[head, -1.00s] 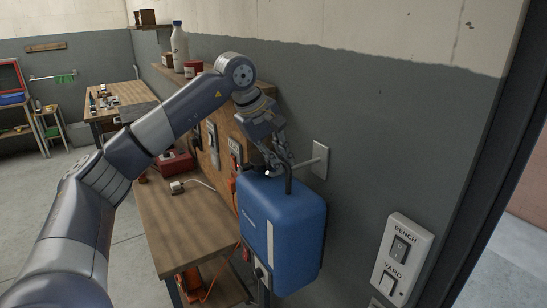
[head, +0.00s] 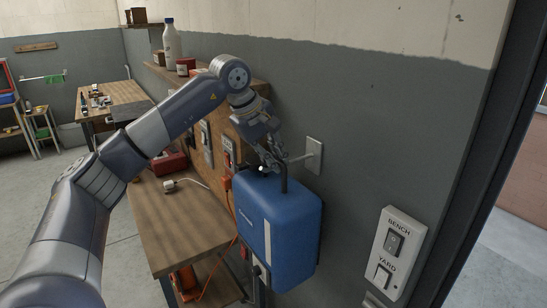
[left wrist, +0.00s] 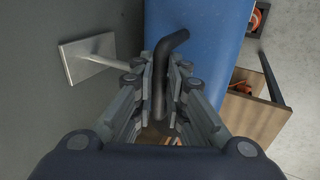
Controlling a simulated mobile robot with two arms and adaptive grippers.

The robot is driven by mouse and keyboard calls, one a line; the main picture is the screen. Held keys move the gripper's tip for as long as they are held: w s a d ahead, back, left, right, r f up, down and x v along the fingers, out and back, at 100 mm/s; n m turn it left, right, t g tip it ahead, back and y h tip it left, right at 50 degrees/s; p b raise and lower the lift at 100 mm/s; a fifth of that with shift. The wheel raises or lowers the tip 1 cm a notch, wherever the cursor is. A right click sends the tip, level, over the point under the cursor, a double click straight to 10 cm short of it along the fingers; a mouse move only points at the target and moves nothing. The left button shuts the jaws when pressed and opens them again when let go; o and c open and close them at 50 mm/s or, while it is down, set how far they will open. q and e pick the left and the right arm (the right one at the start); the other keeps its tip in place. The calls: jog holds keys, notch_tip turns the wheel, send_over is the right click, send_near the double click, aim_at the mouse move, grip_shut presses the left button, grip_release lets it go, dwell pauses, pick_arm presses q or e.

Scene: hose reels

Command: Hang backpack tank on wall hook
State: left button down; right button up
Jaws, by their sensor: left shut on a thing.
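The blue backpack tank (head: 292,235) hangs upright from my left gripper (head: 272,163), close to the grey wall. The gripper is shut on the tank's black handle (left wrist: 160,85), which stands between the fingers in the left wrist view (left wrist: 160,92). The wall hook has a pale square plate (head: 314,155) and a rod pointing out from the wall toward the gripper. In the left wrist view the hook plate (left wrist: 88,57) is left of the handle, and its rod ends behind the left finger. Whether the rod touches the handle is hidden. My right gripper is out of view.
A wooden workbench (head: 185,225) stands left of the tank, with a red box (head: 170,163) and a white plug on it. A switch panel (head: 394,252) marked BENCH and YARD is on the wall at right, beside a dark door frame. A shelf with a bottle (head: 170,42) is above.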

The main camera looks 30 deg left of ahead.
pick_arm(q)
jog(key=shift+s+d+f, duration=0.1)
jog(key=shift+d+f, duration=0.1)
jog(key=shift+f, duration=0.25)
jog(key=c, duration=1.5)
grip_release()
jog(key=shift+c, duration=0.2)
jog(key=shift+r, duration=0.1)
